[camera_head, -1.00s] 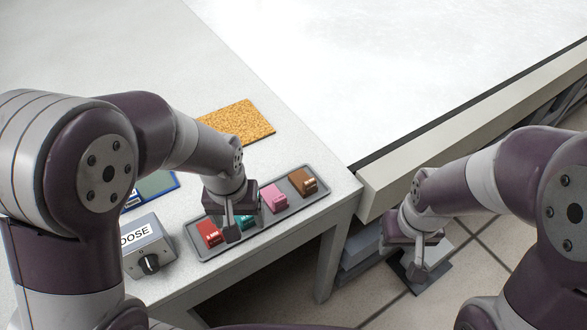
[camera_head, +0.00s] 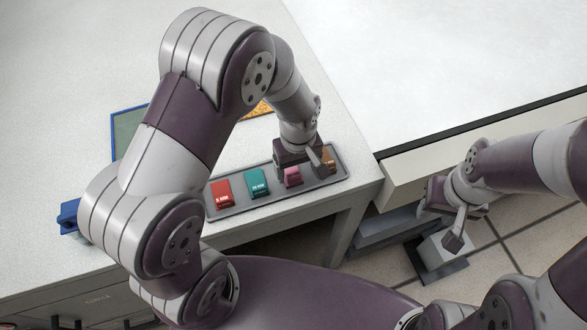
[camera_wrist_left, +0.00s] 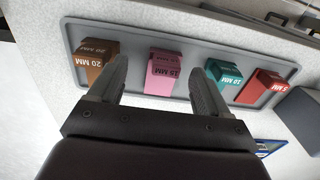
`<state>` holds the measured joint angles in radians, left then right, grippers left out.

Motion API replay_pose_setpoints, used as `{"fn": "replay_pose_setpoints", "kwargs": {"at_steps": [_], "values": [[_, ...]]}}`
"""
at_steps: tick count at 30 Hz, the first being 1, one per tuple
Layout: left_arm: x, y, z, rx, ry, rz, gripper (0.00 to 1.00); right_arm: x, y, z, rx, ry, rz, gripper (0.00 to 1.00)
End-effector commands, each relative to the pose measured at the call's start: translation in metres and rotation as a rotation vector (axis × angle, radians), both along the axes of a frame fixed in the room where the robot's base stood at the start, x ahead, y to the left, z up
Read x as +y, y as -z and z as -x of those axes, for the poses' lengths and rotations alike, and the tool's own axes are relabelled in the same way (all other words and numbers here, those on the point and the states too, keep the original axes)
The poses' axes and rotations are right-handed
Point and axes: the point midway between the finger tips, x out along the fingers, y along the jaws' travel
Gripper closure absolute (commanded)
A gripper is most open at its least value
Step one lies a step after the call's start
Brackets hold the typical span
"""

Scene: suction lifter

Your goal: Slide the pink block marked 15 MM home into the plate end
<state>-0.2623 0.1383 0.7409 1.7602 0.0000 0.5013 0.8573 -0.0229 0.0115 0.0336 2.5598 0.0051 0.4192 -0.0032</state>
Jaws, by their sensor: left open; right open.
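The pink block marked 15 MM (camera_head: 293,180) sits in a grey tray (camera_head: 243,207), partly hidden in the head view by my left gripper (camera_head: 318,160). Whether the fingers are down at the block's height, I cannot tell. My right gripper (camera_head: 455,225) is open and empty, off to the right above the floor. I cannot make out the plate end.
The tray also holds a red 5 MM block (camera_head: 221,190), a teal block (camera_head: 257,182) and a brown 20 MM block (camera_wrist_left: 94,60). The brown one is close to one left finger. A large white surface (camera_head: 440,60) lies beyond.

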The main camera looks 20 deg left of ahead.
Motion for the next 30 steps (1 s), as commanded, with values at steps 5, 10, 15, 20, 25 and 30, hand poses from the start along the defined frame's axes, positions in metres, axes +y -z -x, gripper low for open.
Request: {"fn": "replay_pose_setpoints", "kwargs": {"at_steps": [5, 10, 15, 20, 25, 30], "values": [[0.002, 0.031, 0.001, 0.005, 0.000, -0.002, 0.22, 0.000, -0.014, 0.000, -0.001, 0.000, 0.000, 0.57], [0.002, 0.041, 0.000, 0.001, 0.001, 0.000, 0.22, 0.000, -0.014, 0.000, -0.001, 0.000, 0.000, 0.57], [0.002, 0.041, 0.000, 0.001, 0.001, -0.001, 0.35, 0.000, -0.013, 0.000, -0.001, 0.000, 0.000, 0.57], [0.002, 0.041, 0.000, 0.001, 0.001, -0.001, 0.81, 0.000, -0.013, 0.000, -0.001, 0.000, 0.000, 0.57], [0.002, 0.041, 0.000, 0.001, 0.001, -0.001, 0.82, 0.000, -0.013, 0.000, -0.001, 0.000, 0.000, 0.57], [0.002, 0.040, 0.000, 0.000, 0.001, 0.000, 0.82, 0.000, -0.013, 0.000, -0.001, 0.000, 0.000, 0.57]]}}
